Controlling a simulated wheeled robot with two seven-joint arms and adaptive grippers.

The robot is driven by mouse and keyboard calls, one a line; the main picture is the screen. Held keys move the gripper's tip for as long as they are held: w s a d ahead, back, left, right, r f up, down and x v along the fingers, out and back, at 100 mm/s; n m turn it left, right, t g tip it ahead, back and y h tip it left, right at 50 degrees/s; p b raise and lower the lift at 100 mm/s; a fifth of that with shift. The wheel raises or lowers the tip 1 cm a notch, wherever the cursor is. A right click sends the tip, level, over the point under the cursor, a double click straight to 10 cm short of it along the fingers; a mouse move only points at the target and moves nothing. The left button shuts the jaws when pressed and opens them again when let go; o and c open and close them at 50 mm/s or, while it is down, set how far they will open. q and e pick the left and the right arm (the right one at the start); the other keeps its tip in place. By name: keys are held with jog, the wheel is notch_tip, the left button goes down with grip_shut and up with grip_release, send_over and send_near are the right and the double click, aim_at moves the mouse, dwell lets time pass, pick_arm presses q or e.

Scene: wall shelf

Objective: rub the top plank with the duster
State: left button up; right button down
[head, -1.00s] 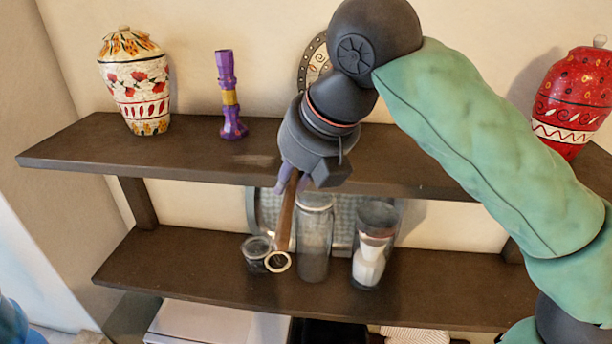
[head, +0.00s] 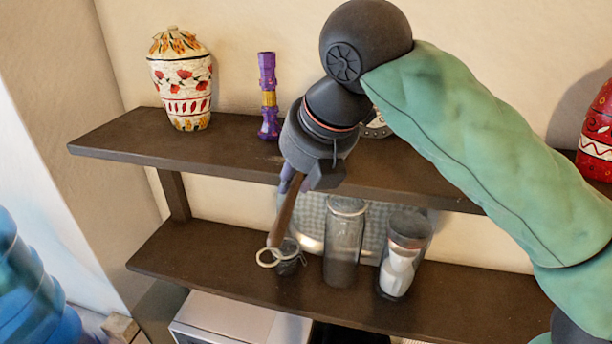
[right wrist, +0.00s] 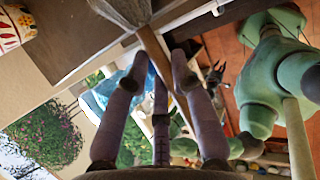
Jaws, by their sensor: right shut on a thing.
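The top plank (head: 230,145) is a dark brown wall shelf board. My right gripper (head: 297,183) is at its front edge, right of the purple candlestick-like object. It is shut on the duster's brown wooden handle (head: 285,212), which hangs down in front of the lower plank and ends in a ring. In the right wrist view the handle runs past the fingers to the grey duster head (right wrist: 122,10), which lies over or against the plank (right wrist: 75,45); contact is unclear. In the head view the duster head is hidden behind my gripper. My left gripper is not in view.
On the top plank stand a painted vase (head: 183,80), a purple object (head: 268,95), a partly hidden round plate (head: 377,128) and a red vase (head: 598,140). The lower plank (head: 190,255) holds jars (head: 344,245) and a glass container (head: 402,262). The top plank's left front is clear.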

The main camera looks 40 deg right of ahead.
jog(key=shift+w+a, duration=0.9)
jog(key=shift+w, duration=0.2)
jog(key=shift+w+a, duration=1.1)
jog(key=shift+w, duration=0.05)
notch_tip(320, 180, up, 6)
